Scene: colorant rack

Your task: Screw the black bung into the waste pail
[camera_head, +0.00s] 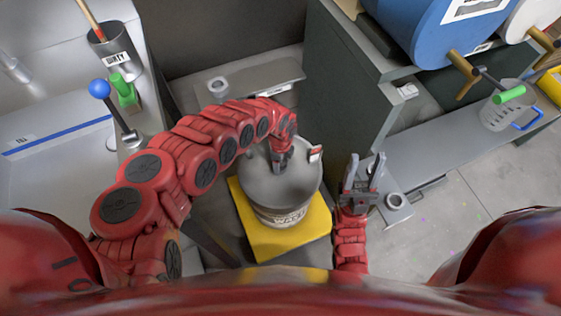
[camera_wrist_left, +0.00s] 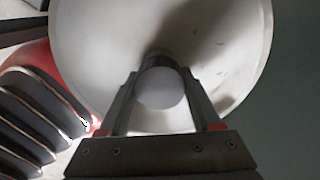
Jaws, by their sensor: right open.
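The waste pail (camera_head: 283,215) is a grey round bucket with a "WASTE" label, standing upright on a yellow base. My left gripper (camera_head: 279,160) reaches down onto its grey lid (camera_head: 262,185). In the left wrist view, the fingers close on both sides of a short round plug (camera_wrist_left: 160,88), which I take for the bung. Its end face looks pale and its side dark. It sits against the pale round lid (camera_wrist_left: 85,60); whether it is seated in the hole is hidden. My right gripper (camera_head: 361,174) is open and empty, right of the pail.
A dark cabinet (camera_head: 345,75) with a blue drum (camera_head: 425,30) stands at the back right. A clear jug (camera_head: 497,112) sits on a grey bench. A "DIRTY" cup (camera_head: 112,50) stands at the upper left. A yellow base (camera_head: 247,230) lies under the pail.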

